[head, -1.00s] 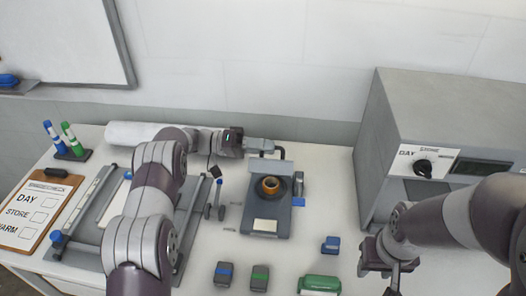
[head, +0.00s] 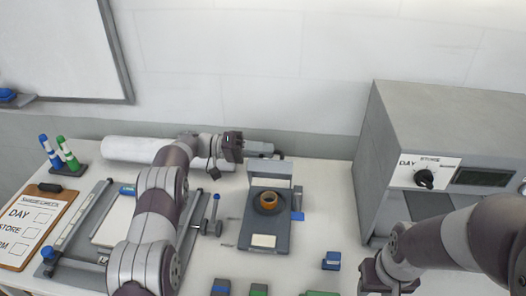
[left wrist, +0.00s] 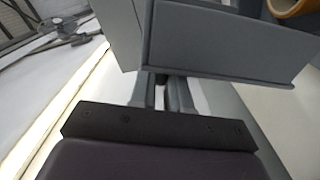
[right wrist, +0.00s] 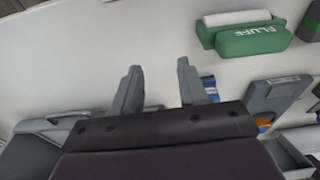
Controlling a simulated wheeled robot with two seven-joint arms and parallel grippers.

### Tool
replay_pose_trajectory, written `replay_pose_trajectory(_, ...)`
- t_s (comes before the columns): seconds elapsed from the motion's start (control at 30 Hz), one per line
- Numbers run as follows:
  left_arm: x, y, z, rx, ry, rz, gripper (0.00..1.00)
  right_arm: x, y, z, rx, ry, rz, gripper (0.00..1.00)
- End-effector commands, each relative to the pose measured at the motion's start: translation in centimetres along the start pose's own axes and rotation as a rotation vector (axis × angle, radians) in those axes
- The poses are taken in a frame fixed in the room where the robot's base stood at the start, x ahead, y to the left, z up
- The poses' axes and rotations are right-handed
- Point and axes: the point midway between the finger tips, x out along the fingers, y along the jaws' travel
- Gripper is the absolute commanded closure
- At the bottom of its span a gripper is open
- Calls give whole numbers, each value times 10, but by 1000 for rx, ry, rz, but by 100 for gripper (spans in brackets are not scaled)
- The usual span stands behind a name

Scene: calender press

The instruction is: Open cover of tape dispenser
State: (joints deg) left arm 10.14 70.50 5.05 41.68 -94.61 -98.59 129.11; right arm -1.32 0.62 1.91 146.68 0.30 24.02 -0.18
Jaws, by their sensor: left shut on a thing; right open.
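The grey tape dispenser (head: 256,226) sits on the table in the head view, with an orange tape roll (head: 267,201) on its body. Its grey cover (head: 271,171) stands raised at the back of the dispenser, behind the roll. My left gripper (head: 279,155) reaches in from the left at the cover's upper rear edge and is shut on the cover. In the left wrist view, a grey panel (left wrist: 225,48) hides the fingertips, and part of the roll (left wrist: 288,6) shows. My right gripper (right wrist: 158,76) is open and empty, away from the dispenser.
A large grey machine (head: 440,140) stands at the right. A clipboard (head: 35,222) and pen holder (head: 68,168) are at the left. A white cylinder (head: 130,149) lies behind my left arm. A small blue block (head: 331,260) lies right of the dispenser.

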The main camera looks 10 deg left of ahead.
Motion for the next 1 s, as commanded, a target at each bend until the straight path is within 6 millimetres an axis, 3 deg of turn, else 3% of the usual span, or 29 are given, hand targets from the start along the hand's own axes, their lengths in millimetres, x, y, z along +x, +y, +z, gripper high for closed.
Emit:
replay_pose_trajectory(0.1,0,0,0,0,2,-1,100,0,0,0,0,0,0,57)
replay_pose_trajectory(0.13,0,0,0,0,2,-1,74,0,0,0,0,0,0,57)
replay_pose_trajectory(0.17,0,0,0,0,2,-1,64,0,0,0,0,0,0,57)
replay_pose_trajectory(0.2,0,-1,0,0,2,-1,62,0,0,0,0,0,0,57)
replay_pose_trajectory(0.47,-2,-1,0,0,1,-1,62,1,0,0,0,0,0,57)
replay_pose_trajectory(0.8,-62,-5,1,1,3,-1,62,22,0,3,0,0,0,57)
replay_pose_trajectory(1.0,-76,-1,0,0,0,-1,62,23,0,3,0,0,0,57)
